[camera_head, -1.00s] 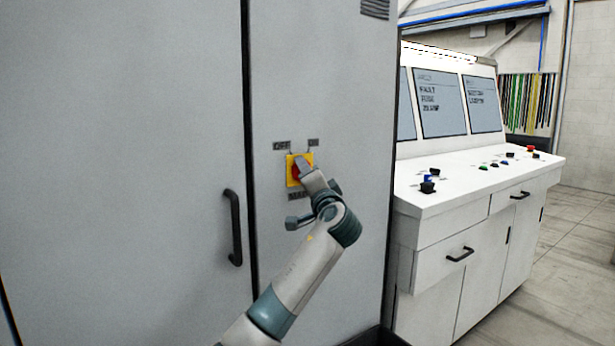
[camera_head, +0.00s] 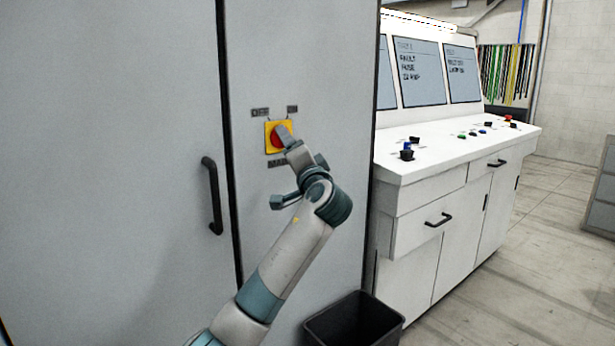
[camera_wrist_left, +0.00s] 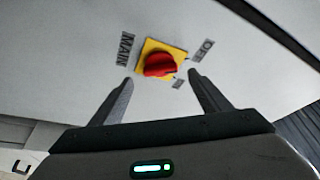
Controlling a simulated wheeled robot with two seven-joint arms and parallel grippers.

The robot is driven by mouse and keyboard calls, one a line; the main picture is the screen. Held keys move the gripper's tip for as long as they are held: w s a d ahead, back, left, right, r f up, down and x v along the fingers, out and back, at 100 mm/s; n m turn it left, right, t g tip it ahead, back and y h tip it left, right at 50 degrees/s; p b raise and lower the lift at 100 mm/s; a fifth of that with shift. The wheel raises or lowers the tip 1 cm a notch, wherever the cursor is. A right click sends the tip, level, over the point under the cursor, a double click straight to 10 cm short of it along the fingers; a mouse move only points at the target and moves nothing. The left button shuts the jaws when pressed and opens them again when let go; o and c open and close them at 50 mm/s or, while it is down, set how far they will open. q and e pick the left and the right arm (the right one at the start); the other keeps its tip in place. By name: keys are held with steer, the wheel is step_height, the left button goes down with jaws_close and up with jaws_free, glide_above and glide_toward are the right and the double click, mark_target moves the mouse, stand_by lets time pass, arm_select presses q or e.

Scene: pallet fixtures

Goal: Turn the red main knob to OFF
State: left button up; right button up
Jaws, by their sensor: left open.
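The red main knob (camera_head: 277,139) sits on a yellow square plate (camera_head: 269,149) on the grey cabinet door. An OFF label (camera_head: 260,113) is above the plate on the left, an ON label (camera_head: 292,109) above on the right, and a MAIN label (camera_head: 277,163) below. My left gripper (camera_head: 287,138) is in front of the knob and partly covers it. In the left wrist view, the knob (camera_wrist_left: 159,65) appears between the two spread fingers (camera_wrist_left: 160,77), with visible gaps on both sides. Which label the knob points at is hard to tell. My right gripper is out of view.
A black vertical handle (camera_head: 213,195) is on the cabinet left of the knob. A black open bin (camera_head: 375,341) stands on the floor at the cabinet's foot. A white console (camera_head: 425,170) with screens and buttons stands to the right.

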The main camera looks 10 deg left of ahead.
arm_select(q)
steer(key=b+v, duration=0.1)
steer(key=v, duration=1.2)
steer(key=shift+b, duration=0.35)
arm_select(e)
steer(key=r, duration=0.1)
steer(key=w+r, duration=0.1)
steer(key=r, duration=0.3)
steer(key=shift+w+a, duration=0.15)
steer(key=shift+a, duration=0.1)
arm_select(q)
steer(key=shift+w+f, duration=0.1)
